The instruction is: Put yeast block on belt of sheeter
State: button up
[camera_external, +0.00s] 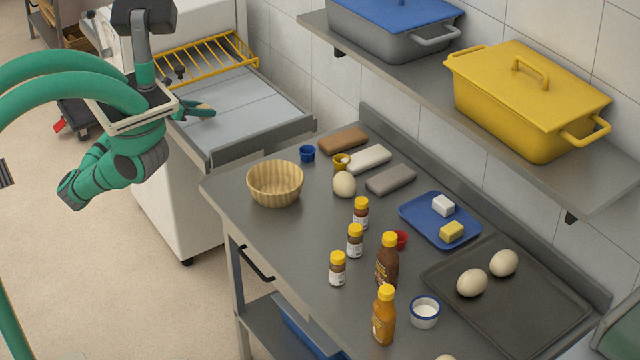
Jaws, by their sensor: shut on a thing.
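The sheeter (215,163) is the white machine at the upper left, with a flat pale grey belt (235,113). My gripper (197,109) is at the left part of the belt, low over it. It is shut on a small tan thing, which I take to be the yeast block. That thing is mostly hidden by the green fingers, so its shape and whether it touches the belt cannot be told.
A yellow wire guard (205,60) stands across the sheeter behind the belt. The steel counter (290,235) holds a basket (275,184), several bottles, eggs and a blue tray (415,216) with two small blocks. A shelf (590,178) with lidded bins overhangs the right side. Much of the belt is clear.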

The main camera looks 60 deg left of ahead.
jog(key=shift+w+a+f, duration=0.1)
jog(key=shift+w+f, duration=0.1)
jog(key=shift+f, duration=1.6)
jog(key=o, duration=1.1)
jog(key=shift+f, duration=0.1)
jog(key=shift+r, duration=0.2)
jog(key=v, duration=1.2)
jog(key=shift+f, duration=0.1)
